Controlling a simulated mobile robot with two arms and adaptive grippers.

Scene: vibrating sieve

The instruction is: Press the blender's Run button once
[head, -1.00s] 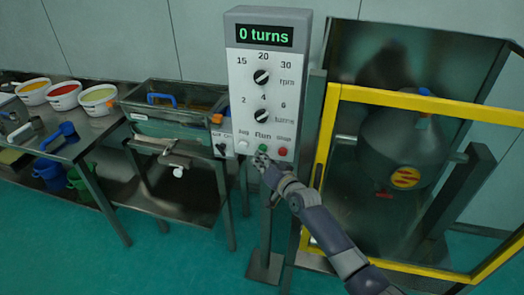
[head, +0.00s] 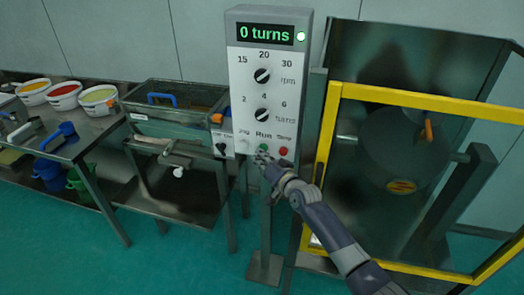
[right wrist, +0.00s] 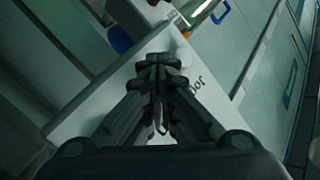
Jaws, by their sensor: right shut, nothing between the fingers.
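The blender's control panel (head: 243,95) stands upright on a post, its display (head: 264,34) reading "0 turns" and a green lamp (head: 301,36) lit beside it. The green Run button (head: 263,148) sits between the white Jog button (head: 244,146) and the red Stop button (head: 283,151). My right gripper (head: 262,158) is shut and empty, its tips just below the Run button; I cannot tell whether they touch it. In the right wrist view the shut fingers (right wrist: 158,65) cover the Run button, with the Jog button (right wrist: 181,53) beyond. My left gripper is out of view.
The blender's grey drum (head: 400,155) stands behind a yellow-framed guard (head: 420,98) at right. A sieve (head: 175,130) is left of the panel. A steel table (head: 95,130) with several tubs stands farther left.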

